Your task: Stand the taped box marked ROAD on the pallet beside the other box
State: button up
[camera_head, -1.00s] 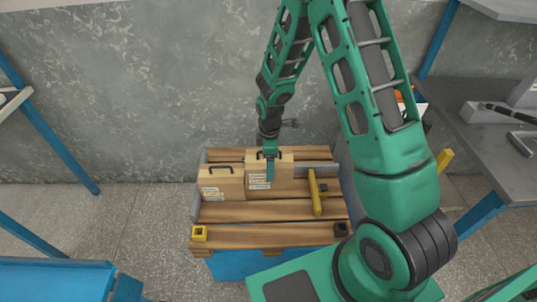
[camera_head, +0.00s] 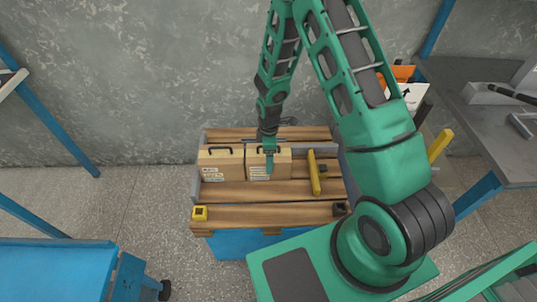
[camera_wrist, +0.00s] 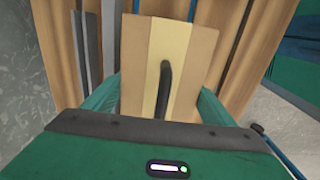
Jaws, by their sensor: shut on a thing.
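My gripper (camera_head: 268,146) is shut on a tan cardboard box (camera_head: 281,168) with a black top handle and a pale label. Its lettering is too small to read. In the wrist view the box (camera_wrist: 202,60) shows a pale tape strip along its top, with a green finger on each side. The other tan box (camera_head: 221,160), also with a black handle and a label, stands close to its left on the wooden pallet (camera_head: 262,211). The held box is upright and level with it, and appears to be at the pallet's surface; contact underneath cannot be told.
The front boards are clear. A grey bench (camera_head: 490,130) is at right, a blue table (camera_head: 50,270) at lower left.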

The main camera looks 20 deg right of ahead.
jog(key=o, duration=2.1)
